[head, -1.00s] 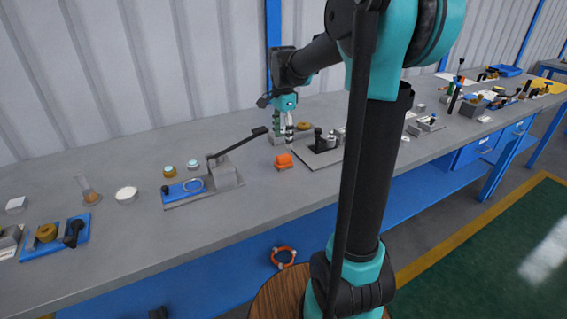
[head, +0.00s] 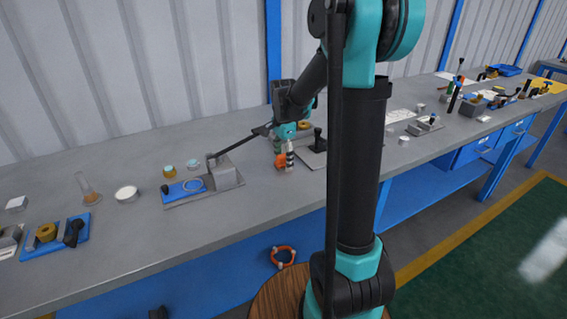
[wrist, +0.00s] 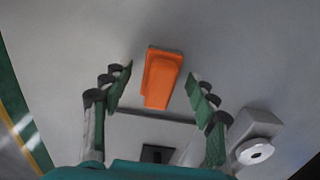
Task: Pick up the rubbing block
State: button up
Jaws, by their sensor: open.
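The rubbing block is an orange block with a raised, narrower part. In the wrist view the block (wrist: 162,78) lies on the grey bench top, ahead of my gripper and roughly centred between its fingers. My gripper (wrist: 160,87) is open and empty, with one green-padded finger to each side of the block and not touching it. In the head view the block (head: 280,160) is partly hidden by my gripper (head: 286,162), which is close beside it over the bench.
A fixture plate with a blue pad, grey block and long black lever (head: 225,176) stands just left. In the wrist view a grey block with a white round end (wrist: 255,150) sits right of my fingers.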

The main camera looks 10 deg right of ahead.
aim_at(283, 155)
jog(key=shift+c, duration=0.2)
grip_shut()
jog(key=shift+r, duration=0.1)
notch_tip(283, 155, up, 20)
dwell(0.6)
